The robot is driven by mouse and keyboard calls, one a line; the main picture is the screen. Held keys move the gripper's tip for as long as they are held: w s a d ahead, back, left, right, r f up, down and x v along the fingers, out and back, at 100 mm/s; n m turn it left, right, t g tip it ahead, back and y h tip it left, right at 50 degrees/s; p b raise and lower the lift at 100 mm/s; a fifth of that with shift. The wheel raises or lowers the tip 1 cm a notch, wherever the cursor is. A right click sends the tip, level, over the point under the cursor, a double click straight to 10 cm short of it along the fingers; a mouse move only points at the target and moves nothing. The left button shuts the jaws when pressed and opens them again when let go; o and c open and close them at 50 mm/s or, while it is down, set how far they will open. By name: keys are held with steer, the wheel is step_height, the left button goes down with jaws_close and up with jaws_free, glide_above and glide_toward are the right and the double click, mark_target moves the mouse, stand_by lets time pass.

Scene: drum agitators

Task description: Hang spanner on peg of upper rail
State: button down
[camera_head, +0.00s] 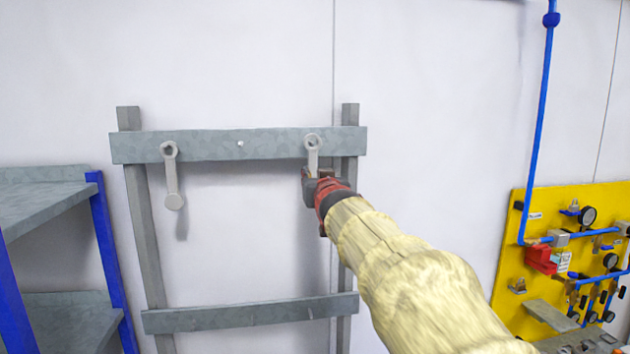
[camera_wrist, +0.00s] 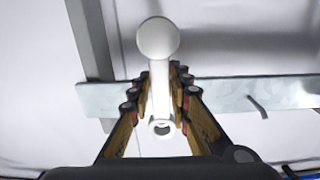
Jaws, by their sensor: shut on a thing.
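A pale grey spanner (camera_head: 312,154) is upright in the head view, its ring end on top in front of the right part of the upper rail (camera_head: 270,144). My gripper (camera_head: 315,178) is shut on its shank, below the ring. In the wrist view, my gripper (camera_wrist: 161,95) has its fingers on both sides of the spanner (camera_wrist: 158,40), with the round end at the top and the ring end at the bottom. I cannot tell whether a peg passes through the ring. A small bare peg (camera_head: 240,143) shows mid-rail.
A second spanner (camera_head: 172,180) hangs at the left of the upper rail. A lower rail (camera_head: 240,314) crosses the uprights below. A blue-legged shelf (camera_head: 105,255) stands left; a yellow panel (camera_head: 530,225) with gauges and piping is at right.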

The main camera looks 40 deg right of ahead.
steer(key=shift+x, duration=1.15)
steer(key=shift+w+d+f+b, duration=0.4)
steer(key=shift+w+b, duration=0.05)
steer(key=shift+w, duration=0.15)
steer(key=c, duration=1.6)
jaws_free()
steer(key=shift+f, duration=0.1)
steer(key=v, duration=1.2)
